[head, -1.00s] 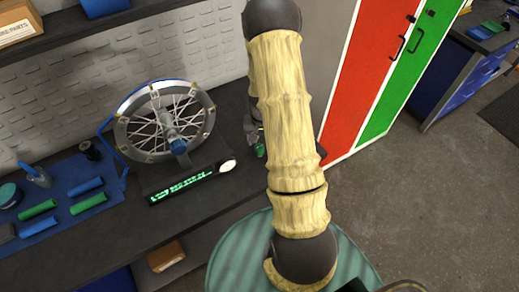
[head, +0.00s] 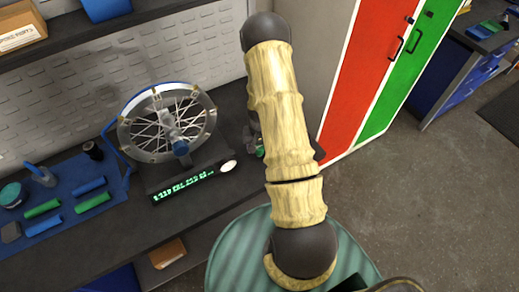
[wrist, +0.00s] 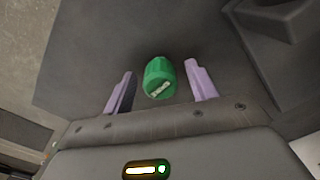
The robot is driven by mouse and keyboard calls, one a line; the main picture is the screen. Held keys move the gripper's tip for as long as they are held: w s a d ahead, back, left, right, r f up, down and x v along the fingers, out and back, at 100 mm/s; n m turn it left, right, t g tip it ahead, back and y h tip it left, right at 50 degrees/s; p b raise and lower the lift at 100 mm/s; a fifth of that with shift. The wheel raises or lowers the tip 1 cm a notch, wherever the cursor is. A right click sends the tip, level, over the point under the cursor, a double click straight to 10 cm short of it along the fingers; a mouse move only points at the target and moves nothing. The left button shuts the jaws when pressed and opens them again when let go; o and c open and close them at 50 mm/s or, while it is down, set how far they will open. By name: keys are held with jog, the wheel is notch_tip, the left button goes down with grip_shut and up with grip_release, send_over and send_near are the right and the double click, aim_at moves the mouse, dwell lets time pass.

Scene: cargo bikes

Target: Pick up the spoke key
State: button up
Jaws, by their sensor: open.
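A small green ribbed knob with a pale slot in its end, which looks like the spoke key (wrist: 160,78), stands on the dark bench top in the wrist view. My gripper (wrist: 159,68) is open, with one pale purple finger on each side of the key. Gaps show between the key and both fingers, and I see no contact. In the head view only a bit of green (head: 260,151) shows beside my arm, which hides most of the gripper and the key.
A spoked wheel in a truing stand (head: 167,122) with a lit green display (head: 185,187) stands left of my arm. A blue mat (head: 70,190) with green and blue tools lies farther left. A red and green cabinet (head: 365,70) rises to the right. A dark block (wrist: 280,18) is at the wrist view's upper right.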

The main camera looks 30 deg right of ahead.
jog(key=c, duration=1.1)
jog(key=shift+r, duration=0.1)
notch_tip(320, 180, up, 10)
jog(key=b, duration=0.2)
jog(key=shift+b, duration=0.4)
